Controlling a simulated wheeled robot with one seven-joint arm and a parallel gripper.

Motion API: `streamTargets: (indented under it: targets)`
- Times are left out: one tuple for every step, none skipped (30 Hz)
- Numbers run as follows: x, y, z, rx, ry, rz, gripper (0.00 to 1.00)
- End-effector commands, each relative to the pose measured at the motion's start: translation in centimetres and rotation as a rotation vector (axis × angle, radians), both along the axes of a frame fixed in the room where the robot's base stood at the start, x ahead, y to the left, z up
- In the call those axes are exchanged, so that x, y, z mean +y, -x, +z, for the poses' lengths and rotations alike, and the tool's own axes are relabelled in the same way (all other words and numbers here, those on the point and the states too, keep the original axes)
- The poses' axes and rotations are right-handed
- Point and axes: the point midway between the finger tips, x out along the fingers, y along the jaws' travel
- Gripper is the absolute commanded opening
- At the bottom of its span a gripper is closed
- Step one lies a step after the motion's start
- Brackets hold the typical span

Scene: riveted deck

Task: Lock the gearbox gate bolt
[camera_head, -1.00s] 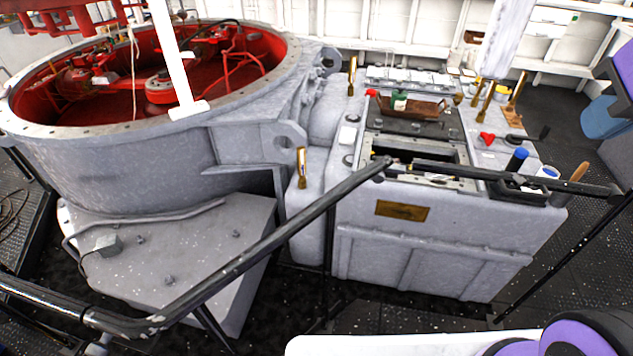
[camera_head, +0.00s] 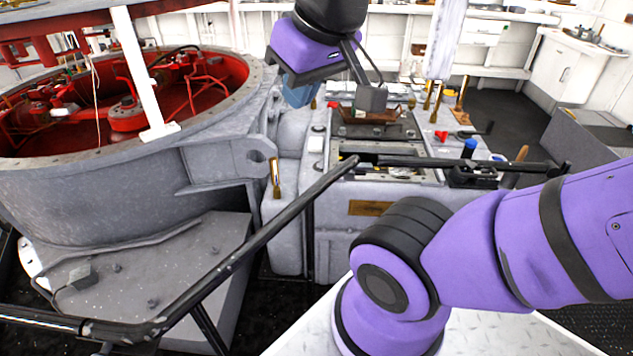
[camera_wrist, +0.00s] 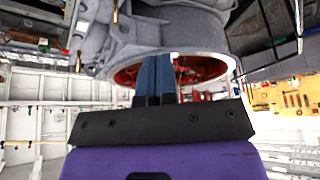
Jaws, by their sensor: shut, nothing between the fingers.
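The gearbox (camera_head: 345,215) is a large grey casing with an open top. A black gate rail (camera_head: 455,163) runs across its front at top height. The rail's left end meets a sloping black handrail (camera_head: 260,235); its right end is partly hidden near my purple arm. I cannot make out a separate bolt. My gripper (camera_head: 298,97) is up at the top middle of the head view, with blue fingers pointing down, above and behind the gate rail and apart from it. In the wrist view my gripper (camera_wrist: 154,65) shows its blue fingers together and empty.
A red-lined round drum (camera_head: 110,180) stands at the left, with a white post (camera_head: 138,70) before it. Brass handles (camera_head: 462,92), a blue-topped item (camera_head: 469,148) and a tray of parts (camera_head: 378,115) sit on the gearbox top. White shelving (camera_head: 495,45) lines the back.

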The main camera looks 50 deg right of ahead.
Motion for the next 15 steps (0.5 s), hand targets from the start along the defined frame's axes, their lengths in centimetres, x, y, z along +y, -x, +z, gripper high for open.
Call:
streamTargets:
  targets:
    - [0.0,0.0,0.0,0.0,0.0,0.0,0.0]
    - [0.0,0.0,0.0,0.0,0.0,0.0,0.0]
    - [0.0,0.0,0.0,0.0,0.0,0.0,0.0]
    - [0.0,0.0,0.0,0.0,0.0,0.0,0.0]
    - [0.0,0.0,0.0,0.0,0.0,0.0,0.0]
    - [0.0,0.0,0.0,0.0,0.0,0.0,0.0]
    - [0.0,0.0,0.0,0.0,0.0,0.0,0.0]
    - [0.0,-0.1,0.0,0.002,0.0,0.0,0.0]
    - [-0.1,-0.2,0.0,0.007,0.002,0.001,0.0]
    - [-0.1,-0.3,0.0,0.014,0.002,0.002,0.0]
    - [-0.2,-0.5,0.0,0.022,0.004,0.005,0.0]
    - [-0.3,-0.9,0.0,0.037,0.008,0.007,0.0]
    - [-0.4,-1.3,-0.1,0.052,0.011,0.01,0.0]
    - [-0.6,-1.7,-0.1,0.068,0.014,0.013,0.0]
    - [-0.8,-2.3,-0.2,0.094,0.02,0.018,0.0]
